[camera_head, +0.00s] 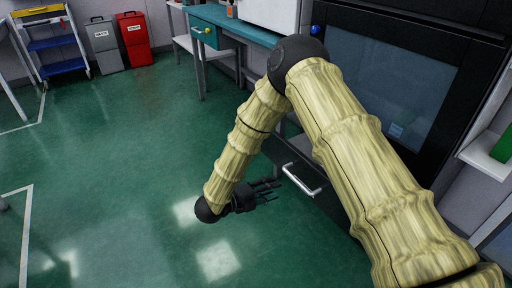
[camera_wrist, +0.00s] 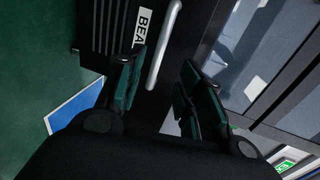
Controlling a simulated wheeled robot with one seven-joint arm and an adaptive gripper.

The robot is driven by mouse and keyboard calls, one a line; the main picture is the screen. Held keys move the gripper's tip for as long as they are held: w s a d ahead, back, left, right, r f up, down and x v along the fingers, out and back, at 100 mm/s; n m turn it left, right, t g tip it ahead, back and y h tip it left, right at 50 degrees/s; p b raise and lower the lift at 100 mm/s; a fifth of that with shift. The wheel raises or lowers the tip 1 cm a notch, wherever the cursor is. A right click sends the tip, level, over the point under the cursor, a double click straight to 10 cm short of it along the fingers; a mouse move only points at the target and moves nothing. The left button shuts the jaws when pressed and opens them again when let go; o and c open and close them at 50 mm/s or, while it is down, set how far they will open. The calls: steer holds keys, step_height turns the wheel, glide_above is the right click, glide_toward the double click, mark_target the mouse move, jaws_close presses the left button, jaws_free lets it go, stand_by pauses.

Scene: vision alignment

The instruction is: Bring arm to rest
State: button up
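My arm, in a yellowish bamboo-like cover with dark joints, reaches down from the right side of the head view and bends at a raised elbow. My gripper (camera_head: 264,190) is at its lower end, in front of the dark cabinet, just left of a silver bar handle (camera_head: 302,180) in the picture. In the wrist view, the two fingers of my gripper (camera_wrist: 160,88) stand apart with nothing held between them. The bar handle (camera_wrist: 164,45) shows beyond the gap; I cannot tell how far away it is.
A black machine with a large window (camera_head: 385,85) stands close behind my arm. A teal workbench (camera_head: 235,25) is at the back. A red bin (camera_head: 134,40), a grey bin (camera_head: 105,46) and a cart (camera_head: 55,45) stand far left. The green floor (camera_head: 110,150) at left is clear.

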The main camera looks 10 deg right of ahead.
steer(key=s+d+f+n+t+y, duration=0.1)
steer(key=s+d+f+n+y, duration=0.25)
steer(key=f+n, duration=0.45)
steer(key=s+d+f+n+t+y, duration=0.1)
steer(key=s+d+f+n+y, duration=0.1)
steer(key=s+f+n+y, duration=0.45)
steer(key=s+d+f+n+g+y, duration=0.1)
steer(key=s+f+n+g, duration=0.3)
steer(key=s, duration=0.6)
steer(key=s+d+f+n+g+y, duration=0.1)
steer(key=s+n+g+y, duration=0.1)
steer(key=s+n, duration=0.65)
steer(key=s+d+f+n+g+y, duration=0.1)
steer(key=s+f+n+g, duration=0.2)
steer(key=s, duration=0.8)
step_height(320, 180, up, 24)
steer(key=p, duration=2.3)
steer(key=shift+w+f+n+t, duration=0.15)
steer(key=shift+w+n+t, duration=0.15)
steer(key=shift+n, duration=0.1)
